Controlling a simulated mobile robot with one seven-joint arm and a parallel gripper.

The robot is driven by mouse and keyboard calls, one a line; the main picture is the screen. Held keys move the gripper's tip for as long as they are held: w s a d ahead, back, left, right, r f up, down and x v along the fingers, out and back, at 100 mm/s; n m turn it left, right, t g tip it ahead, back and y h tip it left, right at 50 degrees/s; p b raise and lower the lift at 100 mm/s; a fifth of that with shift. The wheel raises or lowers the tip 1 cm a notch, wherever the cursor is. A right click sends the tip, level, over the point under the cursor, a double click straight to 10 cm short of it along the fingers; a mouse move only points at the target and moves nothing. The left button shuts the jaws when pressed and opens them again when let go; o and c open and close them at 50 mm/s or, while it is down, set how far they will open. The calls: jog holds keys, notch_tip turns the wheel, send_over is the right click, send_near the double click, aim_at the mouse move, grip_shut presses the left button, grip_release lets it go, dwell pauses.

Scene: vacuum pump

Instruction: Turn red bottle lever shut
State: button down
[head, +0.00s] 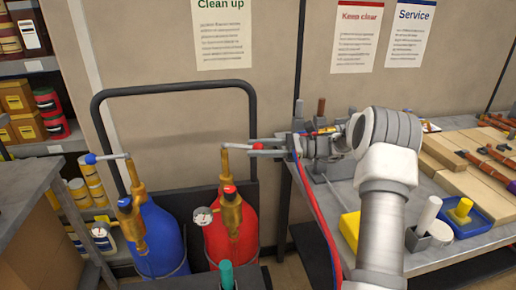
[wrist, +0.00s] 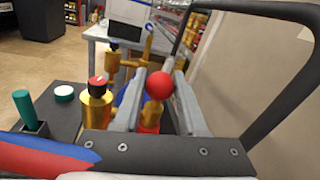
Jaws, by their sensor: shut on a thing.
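The red bottle (head: 232,235) stands upright beside the blue bottle, with a brass valve (head: 231,210) on top. Its lever (head: 238,147) sticks out to the right from the top of the brass stem, roughly level, and ends in a red ball tip. In the wrist view the red ball (wrist: 160,86) sits between my two grey fingers. My gripper (head: 256,146) comes in from the right and is shut on the lever near its ball end. The fingers hide part of the lever; their exact contact cannot be seen.
The blue bottle (head: 155,240) with a blue-tipped lever stands at the left. A black frame rail (head: 170,88) rises behind both bottles. A red and blue hose hangs below my gripper. A workbench (head: 440,258) with boards and small containers is at the right.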

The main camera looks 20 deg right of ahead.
jog(key=shift+c, duration=2.3)
grip_release()
jog(key=shift+d, duration=0.1)
jog(key=v, duration=1.7)
jog(key=shift+p, duration=0.35)
jog(key=shift+d, duration=0.15)
